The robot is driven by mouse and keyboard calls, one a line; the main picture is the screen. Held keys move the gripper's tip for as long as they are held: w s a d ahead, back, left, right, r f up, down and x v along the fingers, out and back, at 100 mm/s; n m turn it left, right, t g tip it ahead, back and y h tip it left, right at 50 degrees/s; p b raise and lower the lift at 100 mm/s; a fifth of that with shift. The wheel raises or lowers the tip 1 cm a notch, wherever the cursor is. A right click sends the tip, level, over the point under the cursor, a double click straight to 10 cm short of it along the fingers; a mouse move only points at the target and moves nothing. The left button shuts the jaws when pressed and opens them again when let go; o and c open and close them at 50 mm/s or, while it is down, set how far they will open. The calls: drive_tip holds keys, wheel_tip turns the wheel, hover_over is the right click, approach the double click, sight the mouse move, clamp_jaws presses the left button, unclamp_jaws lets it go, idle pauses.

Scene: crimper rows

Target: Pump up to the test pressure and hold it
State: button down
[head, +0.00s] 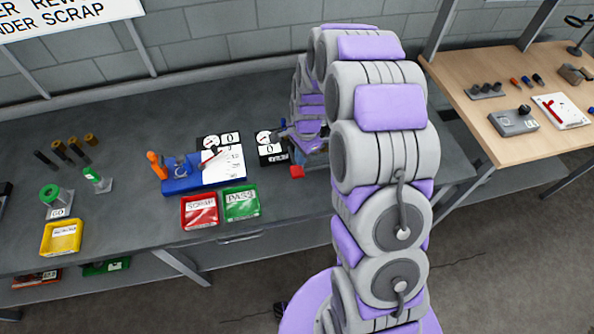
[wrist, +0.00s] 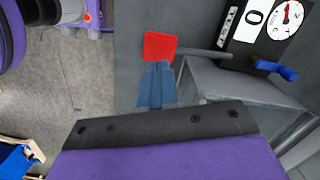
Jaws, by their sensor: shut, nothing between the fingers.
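The pump's red handle grip (wrist: 160,46) sits at the end of a grey lever in the wrist view; it also shows in the head view (head: 297,172). A grey tank body (wrist: 235,88) lies to its right. The pump's gauge panel (head: 271,146) has a dial and a display reading 0; in the wrist view the display (wrist: 254,17) also reads 0. A blue valve lever (wrist: 278,70) is below the dial. My gripper (wrist: 157,72) is shut and empty, its blue-grey fingers right at the red grip; contact is unclear. In the head view my arm hides it.
To the left are a blue fixture (head: 181,186), a white card (head: 223,167), a red tray (head: 199,223), a green PASS tray (head: 241,215) and a yellow tray (head: 61,250). A wooden bench (head: 478,104) stands right. The bench behind the pump is clear.

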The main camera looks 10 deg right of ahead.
sight(300, 168)
wheel_tip(300, 168, down, 3)
drive_tip(key=shift+a+r+b, duration=0.1)
drive_tip(key=shift+r+b, duration=0.05)
drive_tip(key=shift+b, duration=0.2)
drive_tip(key=shift+a, duration=0.25)
drive_tip(key=shift+d+f, duration=0.1)
drive_tip(key=shift+f, duration=0.45)
wheel_tip(300, 168, down, 3)
drive_tip(key=shift+s+r+b, duration=0.15)
drive_tip(key=shift+b, duration=0.15)
drive_tip(key=shift+f, duration=0.4)
drive_tip(key=shift+w+d, duration=0.1)
drive_tip(key=shift+w, duration=0.1)
